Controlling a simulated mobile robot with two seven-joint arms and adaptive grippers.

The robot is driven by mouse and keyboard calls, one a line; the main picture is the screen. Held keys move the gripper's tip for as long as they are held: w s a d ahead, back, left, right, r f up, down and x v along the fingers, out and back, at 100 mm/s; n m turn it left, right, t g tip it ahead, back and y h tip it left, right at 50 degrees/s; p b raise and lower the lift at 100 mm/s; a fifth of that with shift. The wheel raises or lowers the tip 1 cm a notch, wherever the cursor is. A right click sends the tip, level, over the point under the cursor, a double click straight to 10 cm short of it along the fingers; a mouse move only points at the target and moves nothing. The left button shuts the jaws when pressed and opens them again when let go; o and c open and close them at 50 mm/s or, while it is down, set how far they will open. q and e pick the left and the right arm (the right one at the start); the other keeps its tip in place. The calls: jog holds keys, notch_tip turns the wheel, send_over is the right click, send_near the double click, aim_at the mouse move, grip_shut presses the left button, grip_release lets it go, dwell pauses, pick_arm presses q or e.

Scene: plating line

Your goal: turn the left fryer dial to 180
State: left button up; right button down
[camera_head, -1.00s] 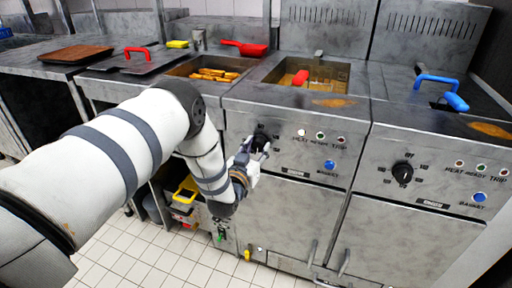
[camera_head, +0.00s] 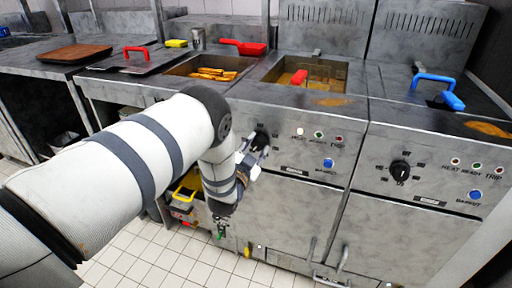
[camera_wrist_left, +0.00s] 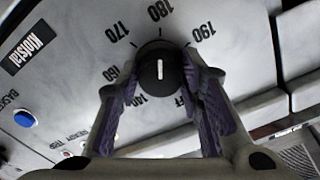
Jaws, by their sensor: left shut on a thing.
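The left fryer dial (camera_head: 262,139) is a black round knob on the left fryer's grey front panel. My left gripper (camera_head: 256,154) is at this dial and partly covers it in the head view. In the left wrist view, the dial (camera_wrist_left: 160,70) sits between the purple-padded fingers of the left gripper (camera_wrist_left: 161,84), which is shut on it. The dial's white line stands vertical in that view, lined up with the 180 mark (camera_wrist_left: 160,10). The 170 and 190 marks flank it above; 160, 140 and OFF are partly beside the fingers. My right gripper is out of view.
The right fryer dial (camera_head: 400,170) is on the neighbouring panel. A blue button (camera_head: 328,163) and small lamps sit right of the left dial. Door handles protrude below.

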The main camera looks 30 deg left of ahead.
pick_arm(q)
jog(key=shift+r, duration=0.1)
jog(key=o, duration=1.2)
jog(key=v, duration=1.2)
